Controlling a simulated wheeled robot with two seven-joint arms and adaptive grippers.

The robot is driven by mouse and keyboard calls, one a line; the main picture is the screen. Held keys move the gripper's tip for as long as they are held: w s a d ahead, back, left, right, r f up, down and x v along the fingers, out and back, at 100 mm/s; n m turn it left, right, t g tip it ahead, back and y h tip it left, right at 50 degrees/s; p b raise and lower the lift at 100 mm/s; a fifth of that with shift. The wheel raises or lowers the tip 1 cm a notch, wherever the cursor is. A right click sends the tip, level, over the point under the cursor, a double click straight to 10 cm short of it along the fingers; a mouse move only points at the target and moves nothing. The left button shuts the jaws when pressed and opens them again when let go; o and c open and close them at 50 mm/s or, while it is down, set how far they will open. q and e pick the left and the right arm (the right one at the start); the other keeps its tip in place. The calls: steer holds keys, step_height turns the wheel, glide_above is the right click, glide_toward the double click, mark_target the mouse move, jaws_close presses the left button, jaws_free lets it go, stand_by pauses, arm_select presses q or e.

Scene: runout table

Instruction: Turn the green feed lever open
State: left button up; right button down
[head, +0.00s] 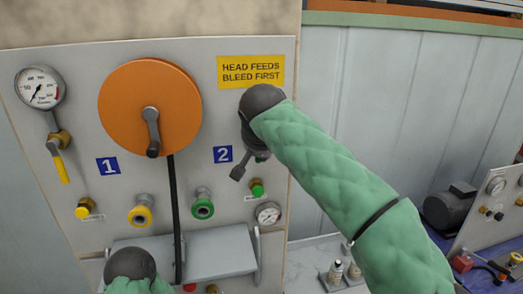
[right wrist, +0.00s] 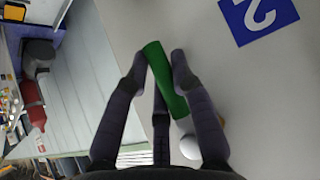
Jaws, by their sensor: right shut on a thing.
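The green feed lever (right wrist: 167,80) lies between the fingers of my right gripper (right wrist: 160,65) in the right wrist view, with its end reaching the fingertips. The gripper is shut on it. In the head view my right gripper (head: 243,168) is in front of the panel, just right of the blue 2 label (head: 223,154), and hides most or all of the lever. The label also shows in the right wrist view (right wrist: 258,17). My left arm's dark rounded end is at the bottom left of the head view; its gripper fingers do not show.
A grey shelf (head: 215,250) juts out below.

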steer(key=shift+a+f, duration=0.1)
steer(key=shift+f, duration=0.3)
steer(key=c, duration=1.2)
jaws_free()
steer(key=shift+o, duration=0.9)
steer(key=shift+w, duration=0.25)
steer(key=v, duration=1.2)
steer(key=shift+r, duration=0.1)
